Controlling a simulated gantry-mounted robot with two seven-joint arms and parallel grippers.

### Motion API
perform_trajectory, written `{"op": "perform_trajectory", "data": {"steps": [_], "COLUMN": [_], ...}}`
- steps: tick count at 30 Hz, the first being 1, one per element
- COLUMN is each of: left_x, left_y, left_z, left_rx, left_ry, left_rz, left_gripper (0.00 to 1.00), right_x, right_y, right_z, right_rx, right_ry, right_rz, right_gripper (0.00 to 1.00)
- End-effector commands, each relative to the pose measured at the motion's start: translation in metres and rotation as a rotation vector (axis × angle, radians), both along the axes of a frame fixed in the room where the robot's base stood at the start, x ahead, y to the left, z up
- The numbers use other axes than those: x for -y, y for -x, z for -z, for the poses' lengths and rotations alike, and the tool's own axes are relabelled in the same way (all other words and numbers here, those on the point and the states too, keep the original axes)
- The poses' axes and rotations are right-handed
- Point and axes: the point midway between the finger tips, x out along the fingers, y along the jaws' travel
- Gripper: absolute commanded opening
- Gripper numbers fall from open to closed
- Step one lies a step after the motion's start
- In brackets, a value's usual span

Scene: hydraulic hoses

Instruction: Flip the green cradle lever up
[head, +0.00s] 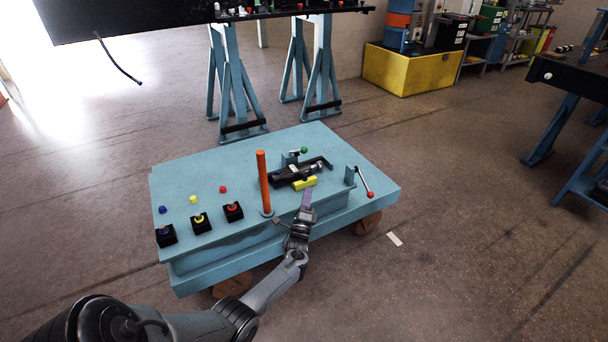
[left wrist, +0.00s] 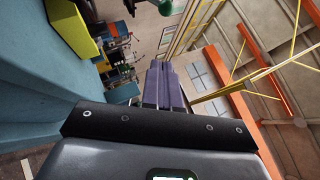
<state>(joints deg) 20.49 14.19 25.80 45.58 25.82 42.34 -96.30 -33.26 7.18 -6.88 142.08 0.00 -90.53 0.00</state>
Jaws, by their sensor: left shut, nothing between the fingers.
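The green-knobbed lever (head: 304,150) sits at the back of the black cradle (head: 290,174) on the blue table. Its rod looks short and its exact tilt is hard to tell at this size. In the left wrist view a green ball (left wrist: 165,7) shows at the top edge, beyond my fingertips. My left gripper (head: 307,192) is shut and empty, its purple fingers pointing toward the cradle from the front. It is close to the yellow block (head: 304,184) at the cradle's front; contact cannot be told. The fingers (left wrist: 164,70) are together in the left wrist view.
An orange post (head: 263,181) stands left of my left gripper. A red-knobbed lever (head: 370,194) stands at the right. Black blocks with coloured caps (head: 199,222) and small loose caps (head: 193,199) are at the left. The table's back left (head: 200,168) is clear.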

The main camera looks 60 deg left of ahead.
Motion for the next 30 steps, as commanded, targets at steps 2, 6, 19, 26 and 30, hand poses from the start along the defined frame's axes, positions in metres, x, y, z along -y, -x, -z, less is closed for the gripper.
{"op": "perform_trajectory", "data": {"steps": [2, 6, 19, 26, 30], "left_x": [-0.001, -0.011, -0.063, -0.087, -0.095], "left_y": [-0.002, -0.01, -0.056, -0.054, -0.053], "left_z": [0.001, -0.005, -0.035, -0.053, -0.059], "left_rx": [-0.007, -0.007, -0.005, -0.008, -0.008], "left_ry": [-0.016, -0.021, -0.018, -0.018, -0.016], "left_rz": [-0.011, -0.014, -0.013, -0.014, -0.013], "left_gripper": [0.0, 0.0, 0.0, 0.0, 0.0], "right_x": [0.0, 0.0, -0.001, -0.002, -0.002], "right_y": [0.0, 0.0, 0.0, -0.001, -0.001], "right_z": [0.004, 0.011, 0.056, 0.066, 0.07], "right_rx": [0.001, 0.001, 0.001, 0.001, 0.001], "right_ry": [0.0, 0.0, -0.006, -0.008, -0.008], "right_rz": [0.0, 0.0, 0.003, 0.006, 0.006], "right_gripper": [0.56, 0.56, 0.56, 0.56, 0.56]}}
